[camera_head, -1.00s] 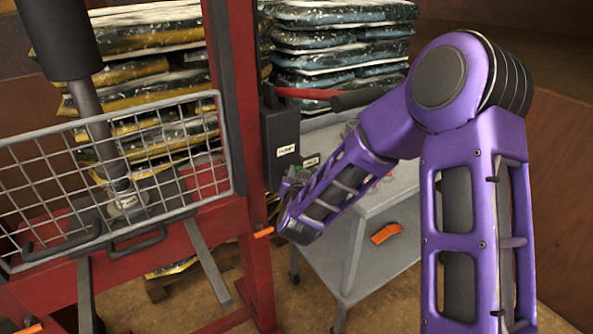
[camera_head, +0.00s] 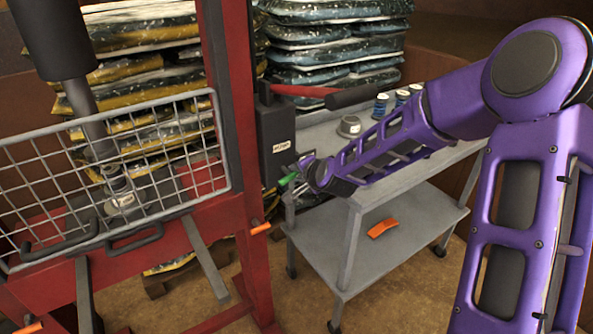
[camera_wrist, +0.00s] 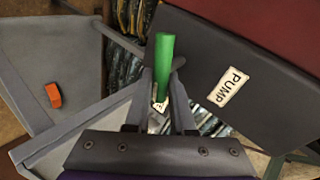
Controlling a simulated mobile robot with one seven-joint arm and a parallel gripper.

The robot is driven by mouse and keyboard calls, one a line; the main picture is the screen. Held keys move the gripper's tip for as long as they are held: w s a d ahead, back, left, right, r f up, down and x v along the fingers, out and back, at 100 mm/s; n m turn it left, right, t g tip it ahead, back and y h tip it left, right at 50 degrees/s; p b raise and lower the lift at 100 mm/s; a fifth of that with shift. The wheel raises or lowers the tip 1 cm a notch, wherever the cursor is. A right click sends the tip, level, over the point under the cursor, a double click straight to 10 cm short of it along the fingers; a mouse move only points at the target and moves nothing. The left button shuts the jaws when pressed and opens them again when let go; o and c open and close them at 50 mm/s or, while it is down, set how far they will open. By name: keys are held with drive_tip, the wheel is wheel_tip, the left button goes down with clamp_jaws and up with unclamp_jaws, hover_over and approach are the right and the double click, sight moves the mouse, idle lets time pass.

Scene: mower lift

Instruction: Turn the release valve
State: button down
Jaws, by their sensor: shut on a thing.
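The release valve shows as a green handle (camera_head: 288,180) low at the right side of the dark pump box (camera_head: 275,140). In the wrist view the green handle (camera_wrist: 164,62) points away from me, beside the pump box (camera_wrist: 225,50) with its PUMP label. My gripper (camera_head: 297,176) is at the handle; in the wrist view its fingers (camera_wrist: 164,88) stand on either side of the handle's near end, shut on it. The valve's body is mostly hidden behind the fingers.
The red press frame (camera_head: 238,150) with a wire guard (camera_head: 40,170) stands left. A grey cart (camera_head: 400,255) stands under my forearm, with an orange piece (camera_head: 383,229) on its lower shelf. A red lever with a black grip (camera_head: 362,96) sticks out above the cart. Stacked bags (camera_head: 335,40) stand behind.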

drive_tip(key=shift+f+m+g+y+p, duration=0.2)
drive_tip(key=shift+m+g+y+p, duration=0.3)
drive_tip(key=shift+m+y, duration=0.15)
drive_tip(key=c, duration=1.1)
unclamp_jaws()
drive_tip(key=shift+o, duration=0.2)
drive_tip(key=shift+s+d+r, duration=0.25)
drive_tip(key=shift+s+r, duration=0.05)
drive_tip(key=shift+s, duration=0.05)
drive_tip(key=p+v, duration=0.5)
drive_tip(key=v, duration=1.1)
drive_tip(key=shift+s, duration=0.2)
